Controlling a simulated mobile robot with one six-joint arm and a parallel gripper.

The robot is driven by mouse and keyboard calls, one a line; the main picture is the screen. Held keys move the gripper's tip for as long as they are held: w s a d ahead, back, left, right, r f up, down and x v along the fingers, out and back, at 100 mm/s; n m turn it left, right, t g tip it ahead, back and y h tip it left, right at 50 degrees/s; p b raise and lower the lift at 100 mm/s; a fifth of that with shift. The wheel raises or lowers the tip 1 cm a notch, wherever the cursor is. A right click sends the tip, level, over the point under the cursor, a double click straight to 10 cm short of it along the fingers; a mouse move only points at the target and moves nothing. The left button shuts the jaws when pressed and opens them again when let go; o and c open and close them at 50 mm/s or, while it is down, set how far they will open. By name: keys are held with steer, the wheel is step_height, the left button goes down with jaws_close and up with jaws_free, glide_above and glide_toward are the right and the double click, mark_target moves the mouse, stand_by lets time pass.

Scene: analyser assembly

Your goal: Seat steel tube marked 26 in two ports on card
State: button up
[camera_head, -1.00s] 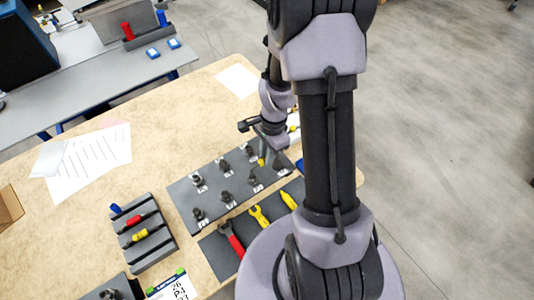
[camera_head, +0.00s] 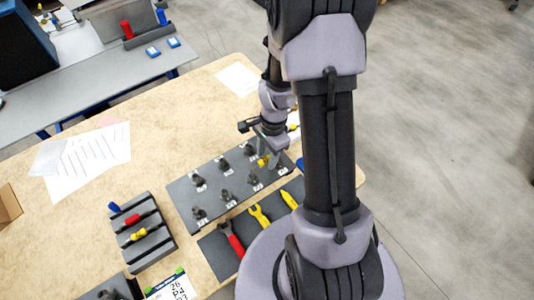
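A printed card (camera_head: 172,288) at the bottom edge shows 26 and P4, with a last line partly cut off. A dark grey board (camera_head: 184,195) holds several dark upright fittings with small white labels, too small to read. My gripper (camera_head: 271,160) points down at the board's far right end, close to a fitting and a small yellow part (camera_head: 263,161). Its fingers are small and partly merged with what is around them, so I cannot tell whether they are open or hold anything. I cannot make out the tube marked 26.
A dark mat (camera_head: 213,245) holds a red-handled tool (camera_head: 231,239) and yellow tools (camera_head: 259,216). A grey rack (camera_head: 149,257) holds blue, red and yellow pieces. A dark block (camera_head: 107,290) is cut off at the bottom. Papers (camera_head: 90,160) lie left; the table's middle is clear.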

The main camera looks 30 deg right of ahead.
steer(key=shift+f, duration=0.5)
steer(key=r+p, duration=0.2)
steer(key=r, duration=0.1)
steer(key=r+p, duration=0.3)
steer(key=d+r+p, duration=0.1)
steer(key=r+p, duration=0.1)
steer(key=r, duration=0.1)
steer(key=shift+p, duration=0.3)
steer(key=shift+f, duration=0.1)
